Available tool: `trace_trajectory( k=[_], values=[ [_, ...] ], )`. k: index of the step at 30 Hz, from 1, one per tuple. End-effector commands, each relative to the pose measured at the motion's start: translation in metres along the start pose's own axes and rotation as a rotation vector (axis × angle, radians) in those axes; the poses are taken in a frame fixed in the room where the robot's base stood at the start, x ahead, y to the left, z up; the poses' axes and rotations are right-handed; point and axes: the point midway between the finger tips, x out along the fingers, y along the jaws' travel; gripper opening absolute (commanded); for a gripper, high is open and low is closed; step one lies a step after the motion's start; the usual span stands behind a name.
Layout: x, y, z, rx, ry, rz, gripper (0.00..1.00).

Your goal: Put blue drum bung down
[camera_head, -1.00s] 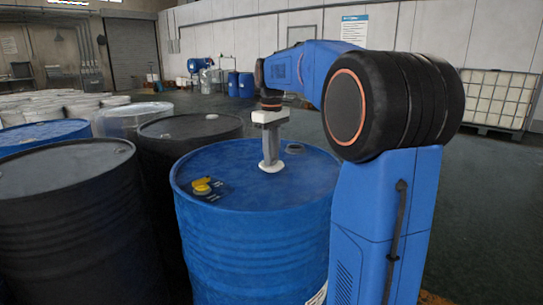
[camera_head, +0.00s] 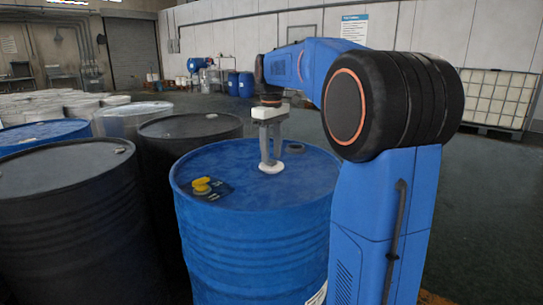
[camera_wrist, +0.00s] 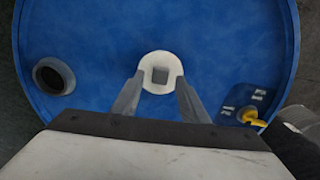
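The blue drum bung shows as a white round disc (camera_wrist: 148,84) with a grey square in its middle. It lies flat on the lid of the blue drum (camera_head: 240,240), and it also shows in the head view (camera_head: 272,169). My gripper (camera_wrist: 160,80) is open. Its two grey fingers stand apart on either side of the bung, pointing down close to the lid. In the head view my gripper (camera_head: 271,162) is upright over the lid. A dark round opening (camera_wrist: 53,76) is in the lid near its rim, apart from the bung.
A yellow item (camera_head: 201,184) lies on a dark label patch near the lid's front left. Dark drums (camera_head: 75,200) stand close on the left. A caged white tank (camera_head: 497,100) is at the back right. The floor on the right is clear.

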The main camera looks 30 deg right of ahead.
Motion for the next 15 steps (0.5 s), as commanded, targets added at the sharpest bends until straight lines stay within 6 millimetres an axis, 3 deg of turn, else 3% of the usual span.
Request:
trace_trajectory(
  k=[9, 15],
  values=[
    [-0.061, 0.001, -0.001, 0.0, 0.002, 0.002, 0.4],
    [-0.092, 0.0, 0.0, 0.0, 0.001, 0.001, 0.4]
  ],
)
